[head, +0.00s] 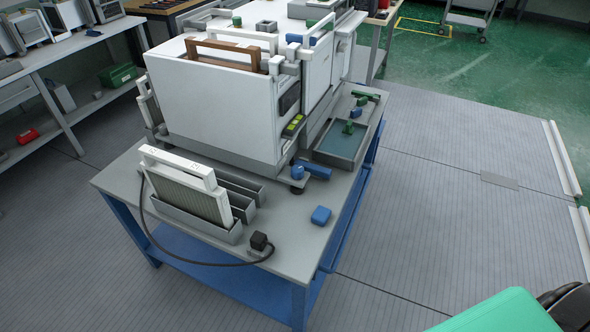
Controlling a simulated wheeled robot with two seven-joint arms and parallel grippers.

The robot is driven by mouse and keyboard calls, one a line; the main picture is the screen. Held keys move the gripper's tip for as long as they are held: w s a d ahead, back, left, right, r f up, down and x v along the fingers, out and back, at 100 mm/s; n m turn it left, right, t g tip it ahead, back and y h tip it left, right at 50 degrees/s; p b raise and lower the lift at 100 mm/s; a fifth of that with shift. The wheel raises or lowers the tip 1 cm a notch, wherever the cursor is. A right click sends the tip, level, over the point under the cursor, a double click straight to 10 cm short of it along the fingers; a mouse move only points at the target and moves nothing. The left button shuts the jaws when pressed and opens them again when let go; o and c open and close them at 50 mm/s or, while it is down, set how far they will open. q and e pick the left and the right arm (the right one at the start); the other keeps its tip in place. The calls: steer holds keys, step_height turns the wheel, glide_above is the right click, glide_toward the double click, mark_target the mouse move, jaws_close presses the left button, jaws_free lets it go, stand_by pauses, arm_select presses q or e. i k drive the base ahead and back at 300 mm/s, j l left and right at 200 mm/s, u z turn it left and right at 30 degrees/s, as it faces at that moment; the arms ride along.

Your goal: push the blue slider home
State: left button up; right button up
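Several blue parts show in the head view, and I cannot tell for certain which is the slider. A blue bar (317,171) lies at the near right foot of the large white box (220,105), beside a round blue knob (297,172). A separate blue block (321,215) sits on the table top near its right edge. Another blue piece (301,39) lies on top of the white boxes. Neither of my grippers is in view, and nothing touches these parts.
The grey-topped table (285,235) has blue legs. A black plug (259,241) with a cable lies near the front. A tray (343,143) with green parts sits right.

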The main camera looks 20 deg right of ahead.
mark_target(320, 171)
steer(key=l+u, duration=0.15)
steer(key=u, duration=0.25)
steer(key=l+u, duration=0.15)
steer(key=u, duration=0.2)
steer(key=l+u, duration=0.15)
steer(key=u, duration=0.25)
steer(key=l+u, duration=0.15)
steer(key=u, duration=0.2)
steer(key=k+l, duration=0.1)
steer(key=l, duration=0.4)
steer(key=k+l, duration=0.1)
steer(key=l, duration=0.4)
steer(key=k+l, duration=0.1)
steer(key=l, duration=0.4)
steer(key=k+l, duration=0.15)
steer(key=l, duration=0.3)
steer(key=k+l, duration=0.1)
steer(key=l, duration=0.4)
